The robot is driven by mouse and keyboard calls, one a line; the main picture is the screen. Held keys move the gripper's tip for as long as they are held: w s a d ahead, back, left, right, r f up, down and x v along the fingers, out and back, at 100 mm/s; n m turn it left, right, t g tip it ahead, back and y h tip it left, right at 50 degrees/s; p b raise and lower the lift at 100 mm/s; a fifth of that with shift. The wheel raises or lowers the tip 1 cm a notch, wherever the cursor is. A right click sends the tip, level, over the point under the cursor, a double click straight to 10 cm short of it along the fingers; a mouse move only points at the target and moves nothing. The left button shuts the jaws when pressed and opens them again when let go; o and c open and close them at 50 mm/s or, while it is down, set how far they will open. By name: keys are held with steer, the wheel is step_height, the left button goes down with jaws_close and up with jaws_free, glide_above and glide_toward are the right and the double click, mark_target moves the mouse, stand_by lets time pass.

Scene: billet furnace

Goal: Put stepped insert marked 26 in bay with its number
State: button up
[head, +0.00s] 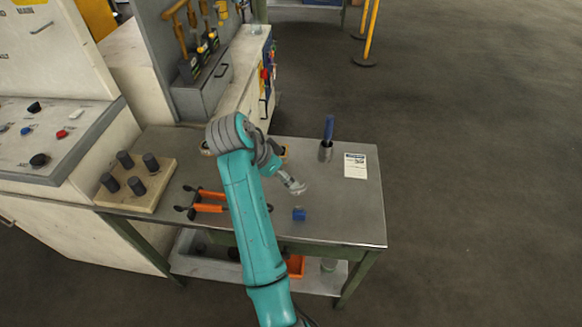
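My gripper (294,186) hangs over the middle of the metal bench (345,215), partly behind my teal arm. It is too small to tell whether its fingers are open or shut. Several dark cylinders (137,186) stand in a pale wooden block (153,199) at the bench's left end; they may be inserts, but I cannot read any number. A small blue piece (299,214) lies on the bench just below the gripper in the picture, apart from it. I cannot make out which thing is marked 26, nor a numbered bay.
Orange-handled tongs (208,208) lie left of my arm. A metal cup with a blue-handled tool (326,150) and a white printed card (355,165) are at the back right. A control panel (70,120) borders the left. An orange bin (296,266) is on the lower shelf. The bench's right front is clear.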

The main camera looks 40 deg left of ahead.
steer(key=x, duration=0.3)
steer(key=a+x, duration=0.1)
steer(key=x, duration=0.1)
steer(key=shift+w+f, duration=0.15)
steer(key=shift+w, duration=0.2)
steer(key=shift+d+x, duration=0.15)
steer(key=shift+x, duration=1.25)
steer(key=shift+d+x, duration=0.2)
steer(key=shift+x, duration=1.15)
jaws_close()
